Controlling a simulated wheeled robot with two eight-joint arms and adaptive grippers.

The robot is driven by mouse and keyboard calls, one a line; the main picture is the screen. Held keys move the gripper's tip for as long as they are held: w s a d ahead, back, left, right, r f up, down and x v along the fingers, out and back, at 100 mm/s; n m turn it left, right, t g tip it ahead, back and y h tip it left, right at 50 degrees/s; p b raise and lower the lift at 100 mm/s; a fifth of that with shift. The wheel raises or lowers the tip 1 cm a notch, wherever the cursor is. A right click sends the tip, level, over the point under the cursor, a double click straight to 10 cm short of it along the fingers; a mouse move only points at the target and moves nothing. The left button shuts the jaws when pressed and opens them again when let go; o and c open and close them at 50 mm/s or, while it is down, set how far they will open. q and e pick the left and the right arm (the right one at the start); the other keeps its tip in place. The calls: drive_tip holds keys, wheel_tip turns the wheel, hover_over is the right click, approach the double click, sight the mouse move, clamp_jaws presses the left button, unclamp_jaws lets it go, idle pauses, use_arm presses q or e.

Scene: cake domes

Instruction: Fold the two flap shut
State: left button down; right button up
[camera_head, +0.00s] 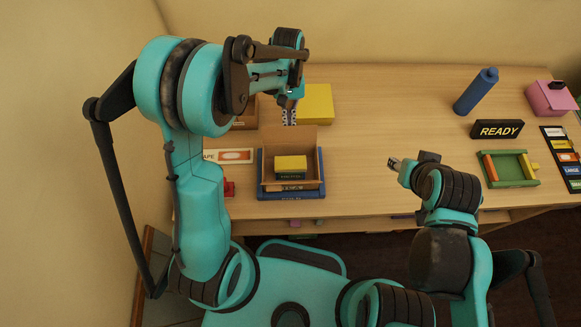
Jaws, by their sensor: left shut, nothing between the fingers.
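A brown cardboard box (291,186) sits on the table inside a blue frame (291,196), near the front edge. Its top is open, and a yellow and dark package (290,163) shows inside. A back flap (289,138) stands up behind the opening. The other flap I cannot make out clearly. My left gripper (289,112) is shut and empty, pointing down above and behind the back flap; whether it touches the flap I cannot tell. My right gripper (394,163) is to the right of the box, apart from it. Its fingers are too small to read.
A yellow block (315,103) lies behind the box, and a brown box (246,116) stands partly hidden behind my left arm. A tape label (236,156) and a red object (229,188) are at left. A blue cylinder (476,91), READY sign (498,129) and green tray (508,183) are at right.

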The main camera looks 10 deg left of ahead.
sight(290, 139)
use_arm(q)
drive_tip(key=shift+s+d, duration=0.2)
drive_tip(key=shift+s, duration=0.45)
drive_tip(key=shift+s+d, duration=0.2)
drive_tip(key=shift+s, duration=0.4)
drive_tip(key=shift+s+r, duration=0.1)
drive_tip(key=shift+r, duration=0.05)
drive_tip(key=shift+s+d+r, duration=0.1)
drive_tip(key=shift+s+r, duration=0.05)
drive_tip(key=shift+s+d+r+p, duration=0.15)
drive_tip(key=shift+s+r+p, duration=0.35)
drive_tip(key=shift+s, duration=0.25)
drive_tip(key=shift+s+d+f+b, duration=0.25)
drive_tip(key=shift+s+f+b, duration=0.25)
drive_tip(key=shift+s, duration=0.2)
